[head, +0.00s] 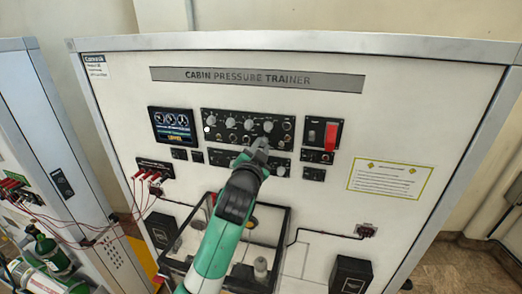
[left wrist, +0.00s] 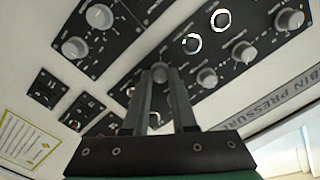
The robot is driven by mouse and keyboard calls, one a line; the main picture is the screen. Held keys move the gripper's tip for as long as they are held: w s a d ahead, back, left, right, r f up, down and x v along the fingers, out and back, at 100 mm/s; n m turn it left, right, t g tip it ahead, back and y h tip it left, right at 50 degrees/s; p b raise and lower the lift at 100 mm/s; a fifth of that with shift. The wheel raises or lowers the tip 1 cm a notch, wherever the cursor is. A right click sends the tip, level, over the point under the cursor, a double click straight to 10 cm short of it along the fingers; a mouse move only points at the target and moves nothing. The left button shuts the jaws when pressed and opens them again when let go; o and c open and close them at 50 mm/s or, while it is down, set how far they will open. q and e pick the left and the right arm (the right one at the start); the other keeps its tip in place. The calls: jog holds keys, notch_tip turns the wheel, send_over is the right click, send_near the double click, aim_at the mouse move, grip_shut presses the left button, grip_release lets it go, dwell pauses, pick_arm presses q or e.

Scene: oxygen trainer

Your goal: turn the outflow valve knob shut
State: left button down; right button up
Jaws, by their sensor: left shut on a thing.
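The cabin pressure trainer panel (head: 400,110) stands upright in front of me, with a black control panel (head: 222,113) of several grey knobs in its middle. My left gripper (head: 261,143) reaches to the lower edge of this control panel. In the left wrist view its two fingers (left wrist: 163,85) are shut on a small grey knob (left wrist: 160,72), which shows between their tips. The labels are too small to read, so I cannot tell whether this is the outflow valve knob or how far it is turned. My right gripper is not in view.
A lower black panel (head: 281,170) with larger knobs sits just below, partly behind my left arm. A red guarded switch (head: 332,134) is to the right and a gauge display (head: 172,126) to the left. A clear box (head: 280,235) juts out below. Red cables (head: 105,216) hang at left.

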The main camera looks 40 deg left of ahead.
pick_arm(q)
jog(key=n+b, duration=0.1)
jog(key=n, duration=0.3)
jog(key=shift+f+n, duration=0.1)
jog(key=shift+n, duration=0.2)
jog(key=n+b, duration=0.1)
jog(key=n, duration=0.3)
jog(key=shift+b, duration=0.3)
jog(key=n, duration=0.4)
jog(key=shift+a+n+h, duration=0.1)
jog(key=shift+n+h, duration=0.3)
jog(key=n+b, duration=0.1)
jog(key=n, duration=0.8)
jog(key=shift+b, duration=0.4)
jog(key=n, duration=0.2)
jog(key=n+b, duration=0.1)
jog(key=n, duration=0.1)
jog(key=shift+n+t+h, duration=0.3)
jog(key=shift+n, duration=0.1)
jog(key=n+b, duration=0.1)
jog(key=n, duration=0.3)
jog(key=shift+f, duration=0.1)
jog(key=shift+n+b, duration=0.65)
jog(key=shift+n, duration=1.45)
